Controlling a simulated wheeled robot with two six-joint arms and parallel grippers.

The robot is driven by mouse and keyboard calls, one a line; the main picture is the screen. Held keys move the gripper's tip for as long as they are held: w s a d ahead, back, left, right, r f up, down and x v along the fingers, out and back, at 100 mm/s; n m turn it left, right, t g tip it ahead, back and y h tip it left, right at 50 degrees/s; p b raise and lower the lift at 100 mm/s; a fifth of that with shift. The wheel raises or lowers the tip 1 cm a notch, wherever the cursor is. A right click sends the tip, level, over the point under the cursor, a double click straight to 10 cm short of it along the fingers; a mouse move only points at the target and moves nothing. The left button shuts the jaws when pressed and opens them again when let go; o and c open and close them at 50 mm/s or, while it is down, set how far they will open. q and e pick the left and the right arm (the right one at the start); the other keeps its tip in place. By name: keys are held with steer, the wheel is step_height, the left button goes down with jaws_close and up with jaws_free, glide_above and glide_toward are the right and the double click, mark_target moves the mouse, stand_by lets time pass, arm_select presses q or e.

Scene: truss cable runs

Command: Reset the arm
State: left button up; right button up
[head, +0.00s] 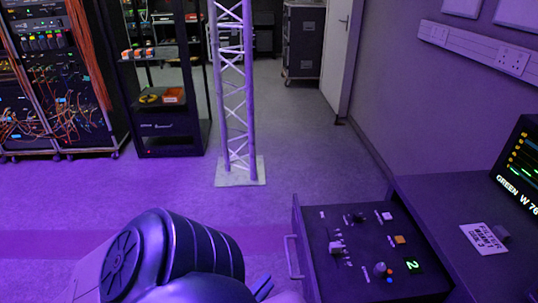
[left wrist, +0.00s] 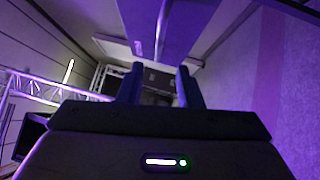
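My left arm comes in at the bottom of the head view, its large dark ribbed joint nearest the camera. Only a small bluish part of my left gripper (head: 262,288) shows there, at the bottom edge left of the drawer. In the left wrist view my left gripper (left wrist: 159,72) has its two blue fingers apart, with nothing between them. My right gripper is in neither view.
An open drawer (head: 345,262) with knobs, buttons and a green "2" display is at lower right, beside a desk (head: 440,205) with a label card and monitor. A truss tower (head: 235,100) stands mid-floor on a plate. Equipment racks (head: 60,80) stand at left. Floor between is clear.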

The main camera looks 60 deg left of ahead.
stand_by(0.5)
